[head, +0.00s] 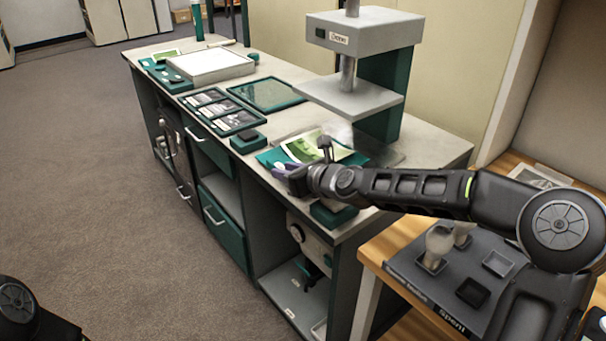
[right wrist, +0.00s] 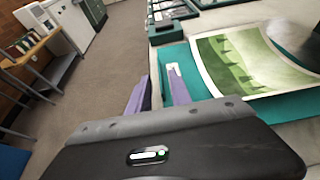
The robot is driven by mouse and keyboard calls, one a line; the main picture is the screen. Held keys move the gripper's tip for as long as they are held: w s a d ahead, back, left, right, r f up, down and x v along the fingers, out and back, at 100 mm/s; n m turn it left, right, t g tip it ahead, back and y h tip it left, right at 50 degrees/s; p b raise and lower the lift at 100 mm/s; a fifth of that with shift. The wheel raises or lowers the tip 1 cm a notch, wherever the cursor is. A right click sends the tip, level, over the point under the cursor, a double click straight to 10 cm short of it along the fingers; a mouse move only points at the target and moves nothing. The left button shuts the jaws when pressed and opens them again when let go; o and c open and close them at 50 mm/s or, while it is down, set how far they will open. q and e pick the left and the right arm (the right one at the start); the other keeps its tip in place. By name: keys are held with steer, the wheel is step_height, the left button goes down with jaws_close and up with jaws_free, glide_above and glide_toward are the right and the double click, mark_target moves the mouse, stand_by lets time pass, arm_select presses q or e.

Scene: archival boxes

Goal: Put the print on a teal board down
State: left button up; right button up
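The print (head: 300,150), a green and pale picture, lies on a teal board (head: 268,158) at the front of the bench, below and left of the press. In the right wrist view the print (right wrist: 240,62) shows face up on the teal board (right wrist: 178,56). My right gripper (right wrist: 160,92) has its purple fingers on either side of the board's near edge, one over its face, and looks shut on it. In the head view the right gripper (head: 285,172) is at the bench's front edge. I cannot tell whether the board touches the bench. My left gripper is not in view.
A grey press (head: 360,98) stands behind the board. A small dark teal block (head: 248,141) sits just left of it. Framed panels (head: 222,112), a teal-edged screen (head: 266,94) and a white tray (head: 210,66) fill the bench further left. A wooden table with a grey holder (head: 450,285) is at right.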

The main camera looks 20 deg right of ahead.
steer(key=v, duration=0.5)
steer(key=shift+s+d+r+p, duration=0.1)
steer(key=shift+s+d+p, duration=0.2)
steer(key=shift+s+p, duration=0.05)
steer(key=p+v, duration=0.2)
steer(key=v, duration=0.2)
steer(key=shift+r, duration=0.1)
steer(key=shift+p+v, duration=0.7)
steer(key=shift+v, duration=0.2)
steer(key=shift+s, duration=0.1)
steer(key=shift+a, duration=0.1)
